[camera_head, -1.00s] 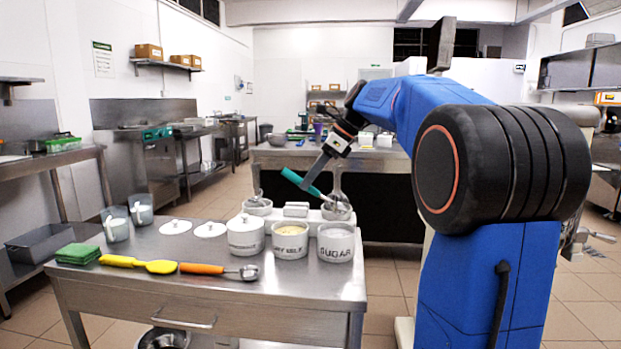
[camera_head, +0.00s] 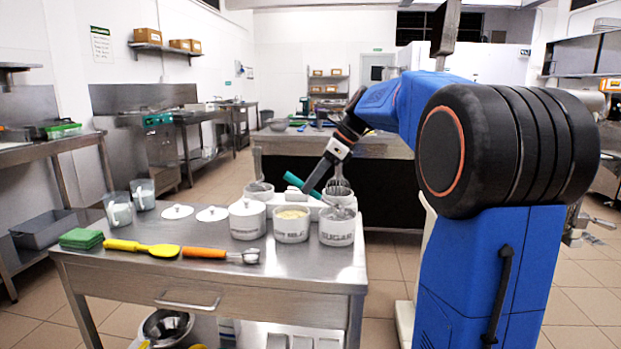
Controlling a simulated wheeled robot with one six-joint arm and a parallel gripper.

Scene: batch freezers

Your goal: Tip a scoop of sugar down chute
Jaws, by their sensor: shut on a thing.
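My gripper (camera_head: 308,188) is shut on the teal handle of a scoop (camera_head: 294,180), above and behind the row of tubs. The handle slants down to the right, and the scoop's metal end appears to reach the mouth of the white tub labelled SUGAR (camera_head: 337,232). I cannot tell how deep it sits or whether it holds sugar. The sugar tub is lidless and stands at the table's right end. No chute can be made out.
Beside it on the steel table (camera_head: 275,268) stand a tub of yellowish contents (camera_head: 291,227) and a lidded tub (camera_head: 247,221). Behind are utensils in holders (camera_head: 340,186). At left lie an orange-handled scoop (camera_head: 222,254), a yellow spatula (camera_head: 143,247) and green cloths (camera_head: 82,238).

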